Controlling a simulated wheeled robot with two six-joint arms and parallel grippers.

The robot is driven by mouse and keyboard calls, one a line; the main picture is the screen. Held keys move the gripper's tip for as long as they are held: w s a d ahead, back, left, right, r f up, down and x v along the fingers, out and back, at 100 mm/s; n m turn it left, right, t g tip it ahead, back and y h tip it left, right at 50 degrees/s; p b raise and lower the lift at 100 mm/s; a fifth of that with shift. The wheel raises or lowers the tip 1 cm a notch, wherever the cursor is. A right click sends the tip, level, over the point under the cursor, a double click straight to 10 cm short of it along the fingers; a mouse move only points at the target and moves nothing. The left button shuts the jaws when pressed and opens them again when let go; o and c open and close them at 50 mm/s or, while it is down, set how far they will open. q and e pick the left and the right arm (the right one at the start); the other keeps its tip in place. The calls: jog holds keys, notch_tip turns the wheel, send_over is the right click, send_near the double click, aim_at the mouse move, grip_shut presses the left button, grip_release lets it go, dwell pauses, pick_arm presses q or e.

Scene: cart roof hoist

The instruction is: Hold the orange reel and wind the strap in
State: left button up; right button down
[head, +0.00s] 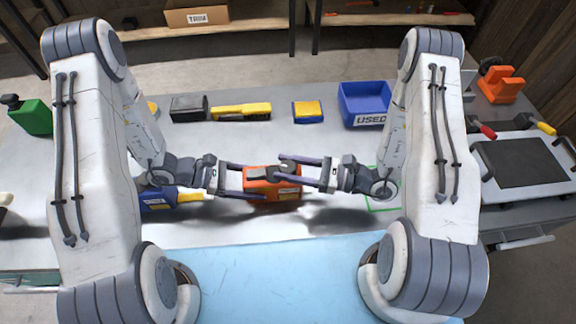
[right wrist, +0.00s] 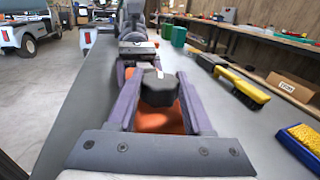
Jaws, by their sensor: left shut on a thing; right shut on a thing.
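The orange reel (head: 262,188) is above or on the middle of the grey table, between my two grippers. My left gripper (head: 245,182) is shut on its left side, one finger on the far side and one on the near side. My right gripper (head: 285,169) is shut on the reel's dark knob (head: 262,175). In the right wrist view the black knob (right wrist: 158,88) sits between the two purple fingers, with the orange body (right wrist: 158,122) below it. I cannot make out any strap running from the reel.
A blue item with a yellow end (head: 160,199) lies by my left forearm. Behind stand a black-and-yellow brush (head: 241,111), a blue-and-yellow sponge (head: 307,111) and the blue USED bin (head: 365,103). A green outline (head: 372,207) marks the table at right. The table behind the reel is clear.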

dwell(0.5)
jog(key=shift+c, duration=1.5)
grip_release()
jog(key=v, duration=1.2)
jog(key=shift+s, duration=0.15)
pick_arm(q)
jog(key=o, duration=1.2)
